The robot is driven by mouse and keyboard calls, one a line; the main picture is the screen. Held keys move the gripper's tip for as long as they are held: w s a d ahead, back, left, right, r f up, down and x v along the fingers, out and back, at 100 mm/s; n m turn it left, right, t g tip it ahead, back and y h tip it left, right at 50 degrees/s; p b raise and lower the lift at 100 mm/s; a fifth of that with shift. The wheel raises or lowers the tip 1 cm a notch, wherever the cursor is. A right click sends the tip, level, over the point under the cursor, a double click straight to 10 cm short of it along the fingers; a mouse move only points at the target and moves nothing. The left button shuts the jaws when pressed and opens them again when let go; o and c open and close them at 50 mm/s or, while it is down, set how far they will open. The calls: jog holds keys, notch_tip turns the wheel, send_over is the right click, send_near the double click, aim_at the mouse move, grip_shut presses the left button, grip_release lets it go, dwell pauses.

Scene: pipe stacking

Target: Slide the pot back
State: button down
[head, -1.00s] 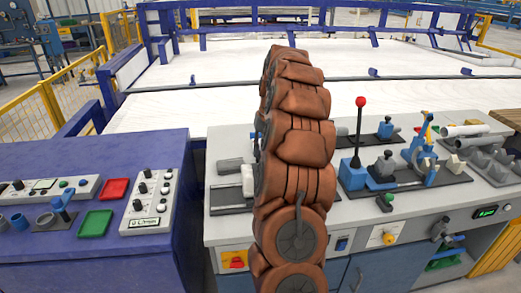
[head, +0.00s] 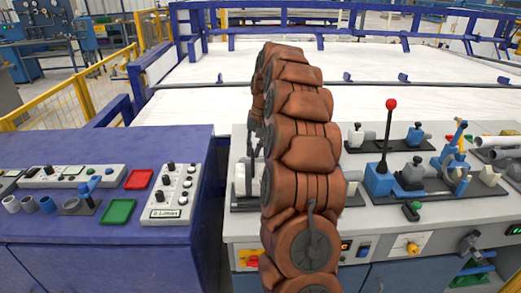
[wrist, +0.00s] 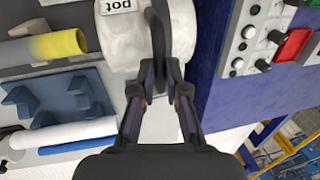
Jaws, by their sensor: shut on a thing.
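The pot (wrist: 122,53) is a white rounded body with a "pot" label (wrist: 120,6), at the top middle of the wrist view. Part of the pot lies beyond the top edge of the wrist view.
A blue rack (wrist: 50,97), a yellow-ended pipe (wrist: 45,47) and a white pipe (wrist: 62,133) lie left in the wrist view. The head view shows a blue console (head: 110,225) left, and a red-knobbed lever (head: 387,135) with other devices on the grey bench (head: 470,207) right.

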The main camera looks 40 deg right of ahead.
aim_at(257, 166)
jog(key=shift+w+a, duration=0.15)
jog(key=shift+a, duration=0.05)
jog(key=c, duration=1.2)
grip_release()
jog(key=shift+a, duration=0.1)
jog(key=shift+r, duration=0.1)
jog(key=shift+d+r, duration=0.2)
jog(key=shift+r, duration=0.05)
notch_tip(257, 166, up, 7)
jog(key=shift+s+d+f, duration=0.15)
jog(key=shift+s+d, duration=0.25)
jog(key=shift+d, duration=0.05)
